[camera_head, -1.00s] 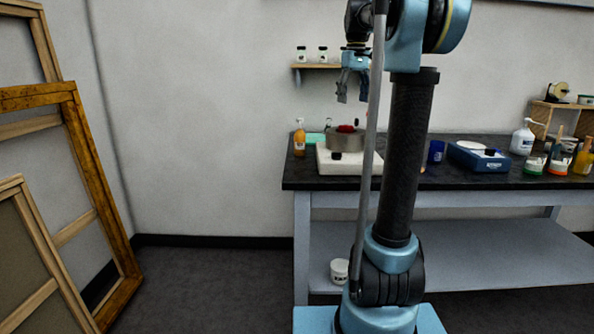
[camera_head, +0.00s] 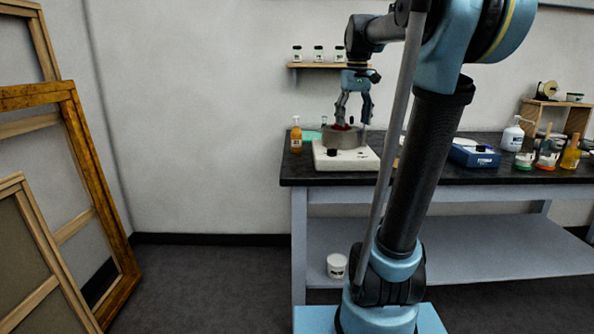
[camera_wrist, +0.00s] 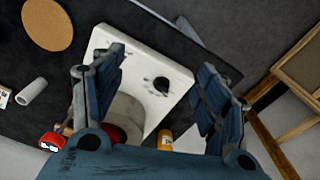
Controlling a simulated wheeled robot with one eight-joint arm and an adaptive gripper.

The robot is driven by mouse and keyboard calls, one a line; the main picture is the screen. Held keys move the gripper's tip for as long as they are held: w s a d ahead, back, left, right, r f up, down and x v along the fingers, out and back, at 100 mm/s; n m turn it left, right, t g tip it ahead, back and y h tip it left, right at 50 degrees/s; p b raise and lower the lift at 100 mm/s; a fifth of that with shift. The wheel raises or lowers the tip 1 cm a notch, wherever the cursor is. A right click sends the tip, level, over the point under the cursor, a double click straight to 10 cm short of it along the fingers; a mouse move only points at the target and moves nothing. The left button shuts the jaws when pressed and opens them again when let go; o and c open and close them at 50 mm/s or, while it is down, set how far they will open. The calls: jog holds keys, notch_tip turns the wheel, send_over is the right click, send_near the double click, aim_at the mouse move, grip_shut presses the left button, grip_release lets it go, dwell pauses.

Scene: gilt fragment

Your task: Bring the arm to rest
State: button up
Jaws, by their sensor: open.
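My gripper (camera_head: 353,120) hangs pointing down at the end of my arm, over the workbench, with its fingers spread. In the head view it overlaps the grey pot (camera_head: 341,138), which stands on a white hotplate (camera_head: 358,158). Something red (camera_head: 340,127) shows at the pot's top, partly hidden by a finger. In the wrist view the two blue fingers (camera_wrist: 162,65) stand wide apart with nothing between their tips. The white hotplate (camera_wrist: 140,60) lies beyond them, and the pot (camera_wrist: 124,116) is partly hidden behind the left finger and palm.
An orange bottle (camera_head: 296,139) stands left of the hotplate. A blue box (camera_head: 473,153), white pump bottle (camera_head: 512,135) and several jars stand to the right. A wall shelf (camera_head: 318,65) with small jars is behind my gripper. Frames (camera_head: 100,200) lean at left.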

jog(key=s+f+m, duration=0.1)
jog(key=s+f, duration=1.1)
jog(key=f, duration=0.3)
jog(key=s+f+m+t, duration=0.1)
jog(key=s+f+m, duration=0.1)
jog(key=s+f, duration=1.1)
notch_tip(320, 180, down, 3)
jog(key=shift+s+d+r+t, duration=0.1)
jog(key=shift+s+d+t, duration=0.05)
jog(key=shift+s+t, duration=0.15)
jog(key=shift+w+f, duration=0.25)
jog(key=shift+w, duration=0.25)
